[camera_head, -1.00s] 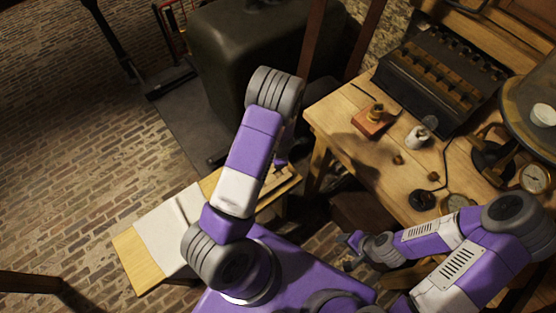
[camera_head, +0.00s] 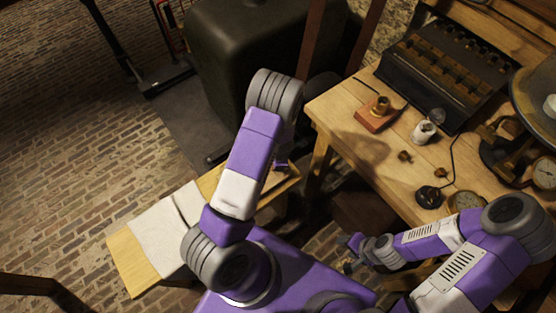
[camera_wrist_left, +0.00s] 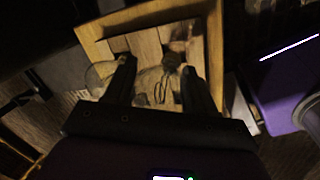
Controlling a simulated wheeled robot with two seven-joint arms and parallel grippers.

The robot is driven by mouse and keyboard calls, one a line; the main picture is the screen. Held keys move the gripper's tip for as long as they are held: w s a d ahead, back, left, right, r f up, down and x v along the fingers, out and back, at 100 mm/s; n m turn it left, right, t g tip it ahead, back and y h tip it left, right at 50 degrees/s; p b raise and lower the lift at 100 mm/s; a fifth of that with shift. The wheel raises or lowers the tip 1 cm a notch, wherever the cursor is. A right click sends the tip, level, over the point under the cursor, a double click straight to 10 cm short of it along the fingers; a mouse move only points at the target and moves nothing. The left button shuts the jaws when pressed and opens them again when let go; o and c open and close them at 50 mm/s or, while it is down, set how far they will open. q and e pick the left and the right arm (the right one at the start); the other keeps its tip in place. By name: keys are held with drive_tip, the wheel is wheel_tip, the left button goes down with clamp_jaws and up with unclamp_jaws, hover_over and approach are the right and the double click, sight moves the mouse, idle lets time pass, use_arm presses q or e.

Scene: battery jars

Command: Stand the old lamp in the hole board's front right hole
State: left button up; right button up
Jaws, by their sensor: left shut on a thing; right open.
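My left gripper (camera_wrist_left: 158,72) shows in the left wrist view, shut on a pale, glassy thing with a dark loop inside, which looks like the old lamp (camera_wrist_left: 155,88). It hangs over a wooden tray-like frame (camera_wrist_left: 150,14); dim light hides whether they touch. In the head view my left arm mostly hides this gripper. I cannot pick out the hole board or its holes with certainty. A lamp with a white base and clear glass top (camera_head: 424,130) stands on the workbench. My right gripper (camera_head: 350,253) is open and empty, low beside the bench's front edge.
The workbench (camera_head: 352,155) carries a wooden block with a brass fitting (camera_head: 378,112), a black slotted case (camera_head: 450,65), small brass parts and gauges. A low stand with a white cloth (camera_head: 158,232) is at the left. A large dark tank (camera_head: 250,50) stands behind.

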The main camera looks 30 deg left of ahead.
use_arm(q)
drive_tip(key=shift+s+d+b+x, duration=0.1)
drive_tip(key=shift+s+b+x, duration=0.05)
drive_tip(key=shift+b+x, duration=0.55)
drive_tip(key=shift+s+d+b+x, duration=0.15)
drive_tip(key=shift+b+x, duration=0.35)
drive_tip(key=shift+x, duration=0.4)
idle(0.6)
drive_tip(key=shift+f, duration=0.1)
drive_tip(key=o, duration=1.2)
drive_tip(key=shift+o, duration=0.2)
drive_tip(key=p+v, duration=0.4)
drive_tip(key=v, duration=0.3)
drive_tip(key=shift+r, duration=0.35)
drive_tip(key=shift+f, duration=0.1)
